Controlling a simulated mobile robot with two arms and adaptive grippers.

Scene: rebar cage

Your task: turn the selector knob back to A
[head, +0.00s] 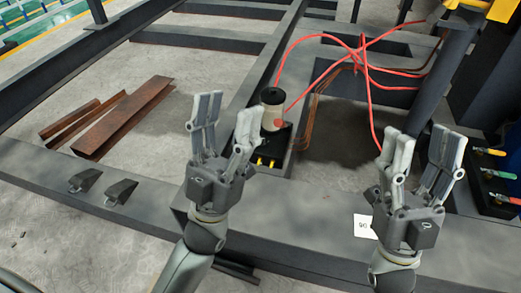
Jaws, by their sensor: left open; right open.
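I cannot make out a selector knob or a letter A in the head view. My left gripper (226,122) is open and empty, fingers pointing up, left of centre. Just beyond its right finger stands a cream cylinder with a black top (271,97) and a round red part low on its front, on a black base with yellow parts; the finger partly hides it. My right gripper (422,147) is open and empty at the right. A white tag (364,227) with dark, hard-to-read characters lies beside its left side.
Red hoses (365,70) loop behind my grippers. Valve handles in yellow (490,151), green (500,174) and red (507,199) sit at the right edge. Rusty steel sections (125,118) lie on the floor at left.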

